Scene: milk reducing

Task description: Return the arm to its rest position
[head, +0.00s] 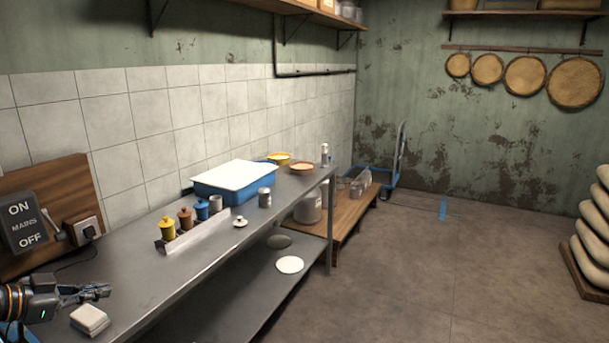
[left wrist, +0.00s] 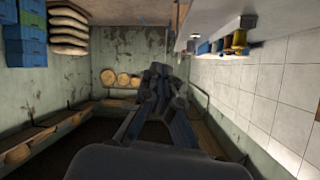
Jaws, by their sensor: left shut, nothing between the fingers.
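My left gripper (head: 92,291) shows at the lower left of the head view, over the near end of the grey metal bench (head: 150,300). It is shut and empty, with its fingers pointing right. A small white block (head: 90,320) lies on the bench just in front of it. In the left wrist view the left gripper (left wrist: 162,75) fills the middle, its fingers together with nothing between them. The room looks turned over in that view. My right gripper is in neither view.
A mains switch (head: 25,222) and a plug (head: 84,228) sit on a wooden board at the left wall. Colored jars (head: 186,217), a blue tub (head: 235,182) and a grey can (head: 264,198) stand farther along the bench. Stacked sacks (head: 592,235) are at the right; the floor between is clear.

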